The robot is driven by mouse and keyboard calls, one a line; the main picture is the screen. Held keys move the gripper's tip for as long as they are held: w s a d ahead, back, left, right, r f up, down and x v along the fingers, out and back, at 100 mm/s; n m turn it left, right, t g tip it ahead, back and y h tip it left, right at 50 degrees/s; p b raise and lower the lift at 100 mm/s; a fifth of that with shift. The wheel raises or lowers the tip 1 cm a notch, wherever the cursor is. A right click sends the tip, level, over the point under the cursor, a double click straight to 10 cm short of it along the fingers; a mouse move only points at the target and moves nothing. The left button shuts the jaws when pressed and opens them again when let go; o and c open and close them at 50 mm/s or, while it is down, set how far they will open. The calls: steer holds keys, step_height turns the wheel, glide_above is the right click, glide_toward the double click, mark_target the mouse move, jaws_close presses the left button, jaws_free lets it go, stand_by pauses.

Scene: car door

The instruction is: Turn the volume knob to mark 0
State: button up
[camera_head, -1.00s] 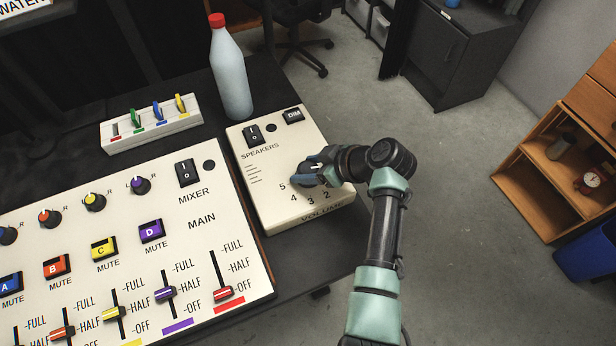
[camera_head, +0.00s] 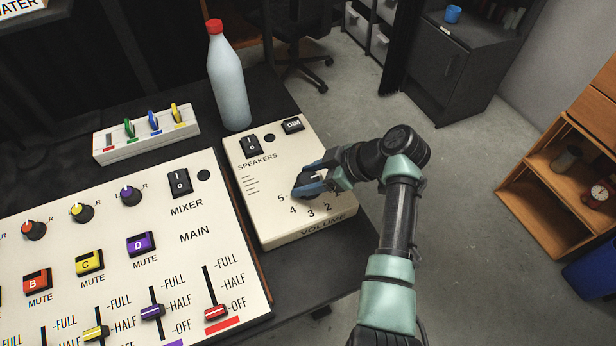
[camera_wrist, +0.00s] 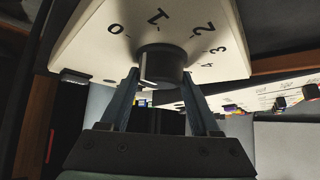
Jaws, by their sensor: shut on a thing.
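The volume knob (camera_wrist: 163,66) is a dark round knob on the cream speaker box (camera_head: 285,160), with printed marks around it. In the wrist view, marks 0 to 4 show around its far side; where its pointer stands is not clear. My gripper (camera_wrist: 162,80) has one finger on each side of the knob and is shut on it. In the head view my gripper (camera_head: 310,184) comes in from the right and covers most of the knob. Marks 2 to 5 show in front and left of it there.
A mixer panel (camera_head: 195,260) with knobs, buttons and sliders lies to the left. A small switch strip (camera_head: 148,137) and a red-capped bottle (camera_head: 229,85) stand behind. The speaker box has a power switch (camera_head: 251,146) and a DIM button (camera_head: 292,125). Open floor is to the right.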

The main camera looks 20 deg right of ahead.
steer(key=o, duration=1.4)
steer(key=shift+f, duration=0.1)
steer(key=shift+c, duration=0.2)
steer(key=shift+d, duration=0.1)
steer(key=v, duration=1.3)
steer(key=shift+p, duration=0.3)
